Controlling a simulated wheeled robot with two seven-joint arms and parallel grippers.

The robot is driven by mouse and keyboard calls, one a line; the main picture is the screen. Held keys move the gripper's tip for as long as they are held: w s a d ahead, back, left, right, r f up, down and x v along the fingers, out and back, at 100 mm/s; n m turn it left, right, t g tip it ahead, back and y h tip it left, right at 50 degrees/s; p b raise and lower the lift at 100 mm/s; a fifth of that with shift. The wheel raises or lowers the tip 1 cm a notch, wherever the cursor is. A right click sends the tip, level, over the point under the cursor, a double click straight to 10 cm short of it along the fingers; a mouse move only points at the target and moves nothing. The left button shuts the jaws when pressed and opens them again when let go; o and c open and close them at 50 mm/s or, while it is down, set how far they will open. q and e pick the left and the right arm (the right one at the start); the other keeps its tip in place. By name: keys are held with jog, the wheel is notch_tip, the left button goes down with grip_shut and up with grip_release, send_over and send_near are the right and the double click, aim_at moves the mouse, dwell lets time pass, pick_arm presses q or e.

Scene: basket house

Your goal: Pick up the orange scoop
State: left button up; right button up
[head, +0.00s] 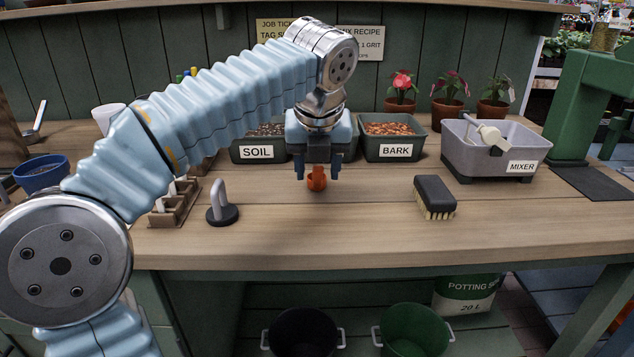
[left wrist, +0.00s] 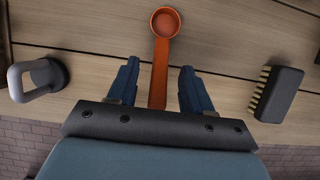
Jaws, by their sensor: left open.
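The orange scoop (head: 316,181) is on the wooden bench in front of the soil and bark bins. In the left wrist view the scoop (left wrist: 160,62) has its round bowl at the top and its handle running down between my fingers. My left gripper (head: 317,174) points down over the scoop, its two fingers apart on either side of it. The left wrist view shows the open left gripper (left wrist: 158,80) with a gap between each finger and the handle. The end of the handle is hidden behind the gripper body. My right gripper is not in view.
A soil bin (head: 258,153) and a bark bin (head: 393,151) stand behind the scoop. A grey-handled tool (head: 222,207) is at left, a brush (head: 435,196) at right, and a grey mixer tub (head: 495,148) farther right. The front bench strip is clear.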

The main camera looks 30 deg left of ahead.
pick_arm(q)
jog(key=shift+x, duration=1.45)
grip_shut()
jog(key=shift+r, duration=0.15)
